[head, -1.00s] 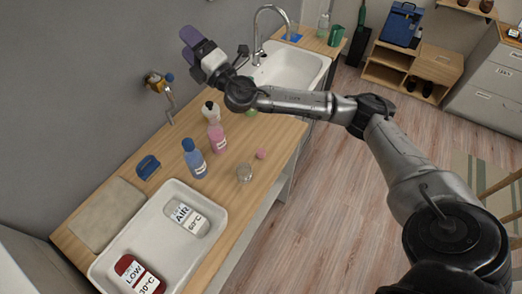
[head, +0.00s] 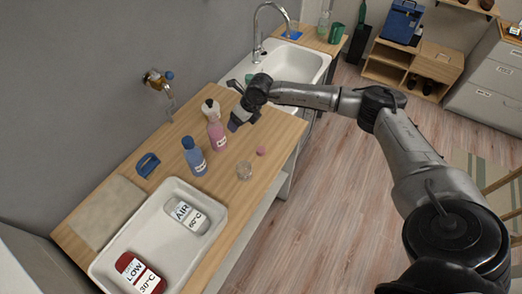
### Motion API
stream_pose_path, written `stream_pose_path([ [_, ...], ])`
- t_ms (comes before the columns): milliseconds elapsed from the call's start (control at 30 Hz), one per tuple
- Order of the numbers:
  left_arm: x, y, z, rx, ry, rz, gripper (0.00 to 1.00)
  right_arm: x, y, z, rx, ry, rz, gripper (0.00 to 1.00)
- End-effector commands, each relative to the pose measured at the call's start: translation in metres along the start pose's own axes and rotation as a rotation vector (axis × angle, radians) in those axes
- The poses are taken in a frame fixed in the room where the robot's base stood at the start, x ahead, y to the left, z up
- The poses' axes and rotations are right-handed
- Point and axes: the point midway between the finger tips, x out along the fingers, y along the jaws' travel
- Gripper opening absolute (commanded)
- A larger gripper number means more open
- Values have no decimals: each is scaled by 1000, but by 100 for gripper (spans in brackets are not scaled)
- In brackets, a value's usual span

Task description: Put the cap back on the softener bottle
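A pink bottle (head: 217,137) with a white label stands upright on the wooden counter; I take it as the softener bottle, though its label is unreadable. A small pink cap (head: 261,152) lies on the counter to its right, near the front edge. My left gripper is out of view.
A blue bottle (head: 195,158) and a white bottle (head: 210,106) stand close to the pink one. A white tray (head: 222,213) holds two labelled containers. A blue brush (head: 147,165) lies near the wall; the sink (head: 315,64) is behind.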

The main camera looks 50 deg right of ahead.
Motion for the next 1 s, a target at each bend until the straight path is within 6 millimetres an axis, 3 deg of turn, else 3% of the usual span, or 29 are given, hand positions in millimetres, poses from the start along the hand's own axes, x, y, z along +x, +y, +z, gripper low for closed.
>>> stream_pose_path([
  [200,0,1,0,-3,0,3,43,-6,-24,-36,26,226,-154,69],
  [400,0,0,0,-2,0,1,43,-14,-31,-56,67,349,-214,69],
  [1000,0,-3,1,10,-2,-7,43,-11,-33,-63,106,376,-232,69],
])
